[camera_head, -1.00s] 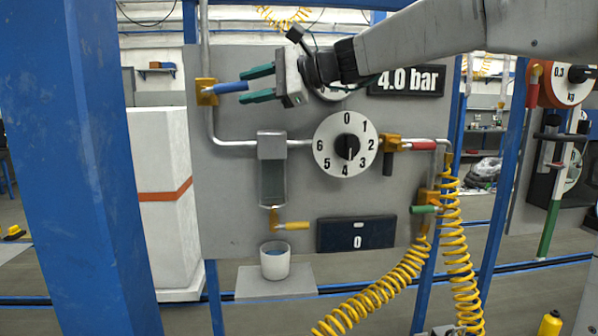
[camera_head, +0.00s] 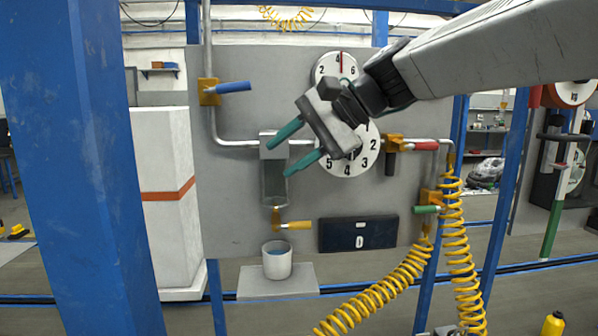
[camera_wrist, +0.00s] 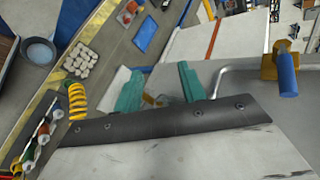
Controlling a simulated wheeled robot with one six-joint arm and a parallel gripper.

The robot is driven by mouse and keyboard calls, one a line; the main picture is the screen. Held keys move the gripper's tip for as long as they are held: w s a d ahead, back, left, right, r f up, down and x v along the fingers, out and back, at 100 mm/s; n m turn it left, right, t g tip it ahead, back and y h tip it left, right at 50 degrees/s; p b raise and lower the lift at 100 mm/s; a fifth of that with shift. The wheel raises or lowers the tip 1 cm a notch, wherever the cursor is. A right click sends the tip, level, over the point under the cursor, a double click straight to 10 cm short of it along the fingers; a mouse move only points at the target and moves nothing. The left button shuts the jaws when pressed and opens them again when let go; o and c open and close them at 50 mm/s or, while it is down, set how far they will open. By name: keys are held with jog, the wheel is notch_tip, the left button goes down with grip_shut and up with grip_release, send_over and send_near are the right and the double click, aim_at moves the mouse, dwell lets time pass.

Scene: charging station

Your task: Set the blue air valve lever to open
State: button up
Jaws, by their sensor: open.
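The blue air valve lever (camera_head: 233,87) sticks out to the right, nearly level and tilted slightly up, from its yellow valve body (camera_head: 209,92) on the upper left pipe. It also shows at the right of the wrist view (camera_wrist: 287,75). My gripper (camera_head: 293,153) is open and empty, its two teal fingers pointing down and left. It is to the lower right of the blue lever, apart from it, in front of the glass cylinder and partly over the numbered dial.
A numbered dial (camera_head: 346,169) is partly hidden by my gripper. A gauge (camera_head: 333,65) sits above it. A yellow lever (camera_head: 295,225), red lever (camera_head: 424,146) and green lever (camera_head: 427,210) are on the panel. A blue post (camera_head: 85,170) stands at left.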

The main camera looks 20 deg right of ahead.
jog(key=shift+s+d+f+n+g+h, duration=0.2)
jog(key=shift+s+f+h, duration=0.1)
jog(key=shift+s+f, duration=0.4)
jog(key=shift+s+d+f+n+g+h, duration=0.1)
jog(key=shift+s+d+f+n+h, duration=0.15)
jog(key=shift+s+f, duration=0.45)
jog(key=shift+a, duration=0.1)
jog(key=shift+c, duration=0.3)
